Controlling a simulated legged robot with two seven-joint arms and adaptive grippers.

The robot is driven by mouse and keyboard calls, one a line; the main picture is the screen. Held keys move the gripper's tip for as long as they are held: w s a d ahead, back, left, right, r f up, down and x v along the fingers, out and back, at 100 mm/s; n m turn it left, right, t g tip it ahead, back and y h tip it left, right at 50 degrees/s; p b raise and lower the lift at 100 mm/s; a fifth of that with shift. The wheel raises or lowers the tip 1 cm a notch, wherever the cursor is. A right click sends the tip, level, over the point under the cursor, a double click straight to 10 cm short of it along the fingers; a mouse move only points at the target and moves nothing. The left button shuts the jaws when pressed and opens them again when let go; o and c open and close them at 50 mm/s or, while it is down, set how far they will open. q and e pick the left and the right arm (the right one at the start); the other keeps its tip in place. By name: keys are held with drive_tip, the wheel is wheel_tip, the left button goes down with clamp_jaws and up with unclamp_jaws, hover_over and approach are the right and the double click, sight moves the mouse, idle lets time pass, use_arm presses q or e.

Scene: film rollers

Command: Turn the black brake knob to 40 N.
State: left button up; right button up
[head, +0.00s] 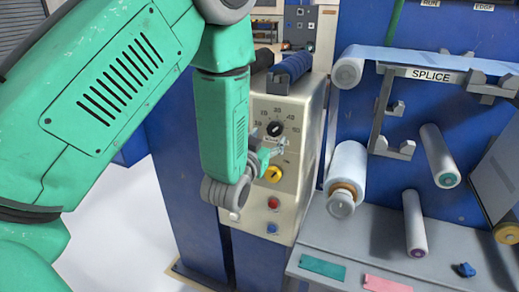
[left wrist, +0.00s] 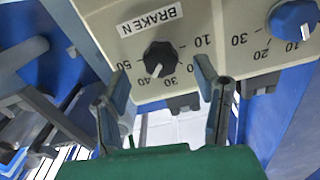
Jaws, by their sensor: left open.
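The black brake knob (head: 274,128) sits on the upper front of the cream control box (head: 312,112), inside a numbered dial. In the left wrist view the black knob (left wrist: 160,58) appears beside the BRAKE N label (left wrist: 150,20). Its white pointer line points between 30 and 40. My left gripper (head: 268,153) is close to the panel, just below the knob. In the left wrist view its two open fingers (left wrist: 162,78) reach toward the knob, one on each side, with a gap to it. They hold nothing. My right gripper is not in view.
Below the black knob are a yellow knob (head: 273,174), a red button (head: 273,203) and a blue button (head: 271,228). A blue knob (left wrist: 293,18) shows in the left wrist view. A white roll (head: 346,168) and other rollers stand at right.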

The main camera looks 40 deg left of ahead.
use_arm(q)
drive_tip(key=v, duration=0.7)
drive_tip(key=shift+s, duration=0.2)
